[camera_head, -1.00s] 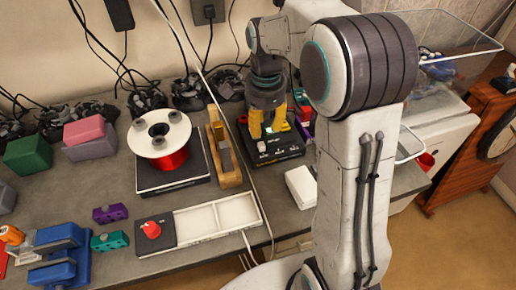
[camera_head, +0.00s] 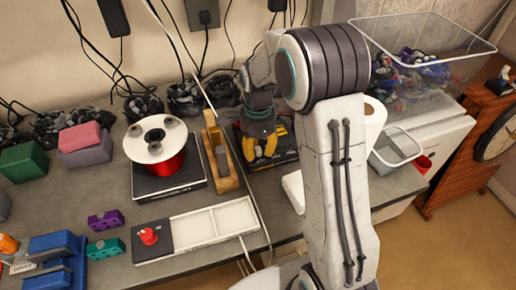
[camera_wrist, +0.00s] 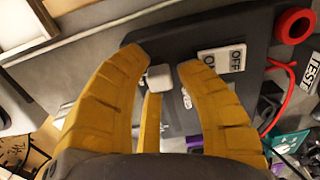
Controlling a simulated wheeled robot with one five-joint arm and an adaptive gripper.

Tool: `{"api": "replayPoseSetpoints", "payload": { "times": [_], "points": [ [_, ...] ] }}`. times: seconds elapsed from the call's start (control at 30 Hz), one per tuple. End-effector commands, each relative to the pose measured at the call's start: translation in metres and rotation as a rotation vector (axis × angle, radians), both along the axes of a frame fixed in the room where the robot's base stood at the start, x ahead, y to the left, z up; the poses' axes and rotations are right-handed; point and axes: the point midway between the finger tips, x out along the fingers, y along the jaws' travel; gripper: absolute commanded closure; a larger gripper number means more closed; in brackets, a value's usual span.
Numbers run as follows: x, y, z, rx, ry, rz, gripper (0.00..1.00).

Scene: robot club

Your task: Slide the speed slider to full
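The black control box (camera_head: 285,155) stands on the bench right of the wooden block; my gripper hides much of it in the head view. A pale square knob (camera_wrist: 160,78), apparently the slider's, lies between my yellow fingertips. My gripper (camera_wrist: 163,66) is open around it, with small gaps visible on both sides. In the head view my gripper (camera_head: 261,155) points down over the box's left part. The slider's track and end marks are not readable.
A wooden block (camera_head: 220,160) stands close left of the box, beside a red spool (camera_head: 168,165). A white object (camera_head: 293,190) is partly behind my arm.

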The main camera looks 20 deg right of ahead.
Motion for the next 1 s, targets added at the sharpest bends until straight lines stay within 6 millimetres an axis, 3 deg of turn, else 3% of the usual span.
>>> {"api": "replayPoseSetpoints", "payload": {
  "times": [0.23,0.27,0.67,0.9,1.0],
  "points": [
    [0.0,0.0,-0.001,0.0,0.0,0.0,0.68],
    [0.0,0.0,-0.001,0.0,0.0,0.0,0.65],
    [0.0,0.0,-0.001,0.0,0.0,0.0,1.0],
    [0.0,-0.001,-0.001,0.0,0.0,0.0,1.0],
    [0.001,-0.012,-0.001,0.0,-0.001,-0.004,1.0]
  ]
}}
